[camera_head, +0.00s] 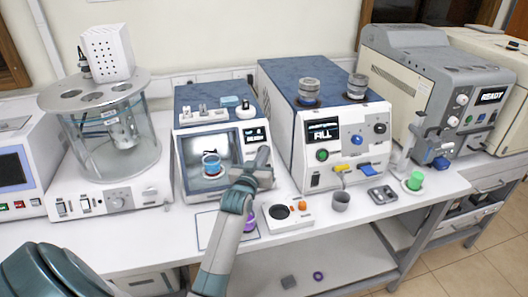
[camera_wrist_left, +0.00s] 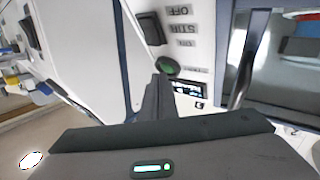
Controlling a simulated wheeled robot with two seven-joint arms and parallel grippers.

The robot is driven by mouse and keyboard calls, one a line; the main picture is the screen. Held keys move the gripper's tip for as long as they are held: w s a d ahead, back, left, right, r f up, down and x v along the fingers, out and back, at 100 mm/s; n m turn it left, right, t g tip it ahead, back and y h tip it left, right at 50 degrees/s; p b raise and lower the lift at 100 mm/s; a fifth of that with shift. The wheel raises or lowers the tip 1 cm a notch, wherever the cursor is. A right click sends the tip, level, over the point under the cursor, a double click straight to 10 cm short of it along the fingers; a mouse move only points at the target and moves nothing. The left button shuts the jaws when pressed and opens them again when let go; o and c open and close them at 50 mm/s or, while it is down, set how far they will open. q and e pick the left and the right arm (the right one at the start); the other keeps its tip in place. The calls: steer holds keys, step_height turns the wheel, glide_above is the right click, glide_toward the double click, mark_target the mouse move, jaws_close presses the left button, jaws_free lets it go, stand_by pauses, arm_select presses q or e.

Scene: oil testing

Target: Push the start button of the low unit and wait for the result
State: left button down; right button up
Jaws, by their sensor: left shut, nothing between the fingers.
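The low unit (camera_head: 215,101) is a white box with a blue top and a glass window, left of the middle in the head view. A small lit display (camera_head: 255,135) is at the right of its front; its text is too small to read. In the left wrist view, a round green button (camera_wrist_left: 168,66) sits between this display (camera_wrist_left: 188,90) and a black rocker switch (camera_wrist_left: 151,28). My left gripper (camera_head: 264,153) is shut and empty in front of the panel's lower right. Its fingertips (camera_wrist_left: 161,80) appear close to the green button; I cannot tell whether they touch.
A taller unit (camera_head: 322,160) showing FILL stands close on the right. A grey machine (camera_head: 440,90) showing READY is farther right. A glass bath (camera_head: 105,145) stands left. A small white device (camera_head: 288,217), a grey cup (camera_head: 341,201) and a green cup (camera_head: 415,180) are near the bench's front edge.

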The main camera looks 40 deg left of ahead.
arm_select(q)
steer(key=shift+w+a+f, duration=0.2)
steer(key=shift+a+f, duration=0.05)
steer(key=shift+f, duration=0.05)
stand_by(0.7)
steer(key=shift+r, duration=0.1)
steer(key=shift+s+d+r+p, duration=0.4)
steer(key=shift+s+d+p, duration=0.1)
steer(key=shift+p, duration=0.25)
stand_by(0.3)
steer(key=s+d+r+p, duration=0.1)
steer(key=p, duration=0.1)
steer(key=s+d+r+p, duration=0.1)
steer(key=d+r+p, duration=0.1)
steer(key=shift+s, duration=0.25)
stand_by(0.9)
